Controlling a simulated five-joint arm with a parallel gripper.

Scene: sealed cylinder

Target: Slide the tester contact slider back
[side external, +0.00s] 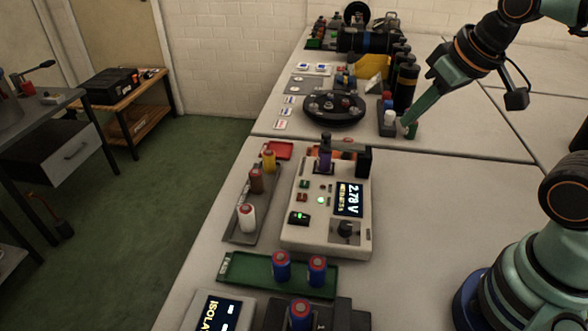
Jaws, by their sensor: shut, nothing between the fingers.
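The tester (328,228) is a white box on the near table, its display (349,199) reading 2.78 V and a green light lit. I cannot tell which of these parts is the contact slider. My gripper (407,129) is shut and empty, low beside a small dark rack, up and right of the tester and apart from it.
A grey tray (238,236) with several cells stands left of the tester. A green tray (235,270) with two blue cells lies in front. A round black holder (334,108) and the small rack (386,126) stand behind. The table right of the tester is clear.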

